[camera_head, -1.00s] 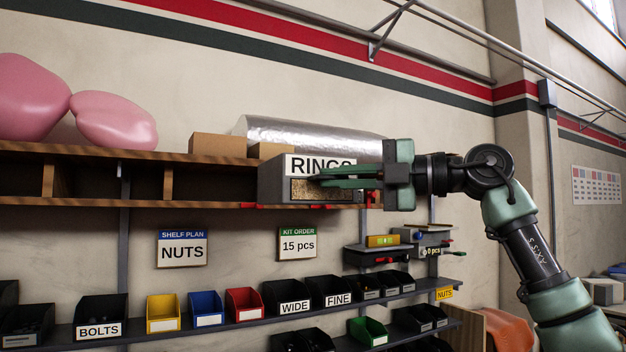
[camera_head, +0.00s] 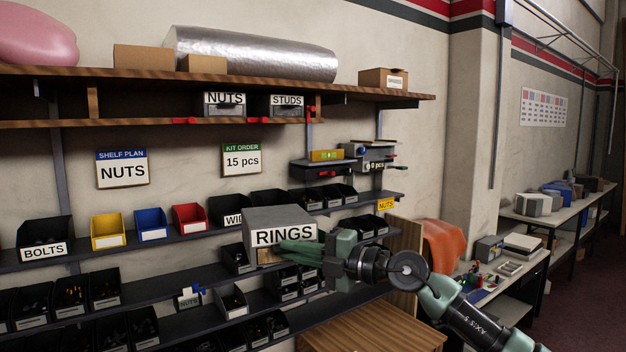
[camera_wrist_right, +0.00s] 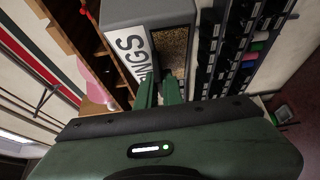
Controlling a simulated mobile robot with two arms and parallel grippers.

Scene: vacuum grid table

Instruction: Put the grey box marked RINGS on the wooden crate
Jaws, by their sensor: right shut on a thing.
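The grey box marked RINGS (camera_head: 277,222) is in the middle of the head view, in front of the bin shelves. My right gripper (camera_head: 290,251) is shut on its open front, below the label, and holds it in the air. In the right wrist view, the green fingers (camera_wrist_right: 160,86) meet the box (camera_wrist_right: 158,13) at its front; small contents show inside. The wooden crate (camera_head: 374,328), with a slatted top, stands low at the bottom of the head view, below and to the right of the box. My left gripper is not in view.
Shelves of bins, with the BOLTS bin (camera_head: 43,237) at left, line the wall behind the box. Grey boxes marked NUTS (camera_head: 225,105) and STUDS (camera_head: 286,106) sit on the upper shelf (camera_head: 370,91). An orange cloth (camera_head: 444,244) hangs behind the crate. The crate's visible top is clear.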

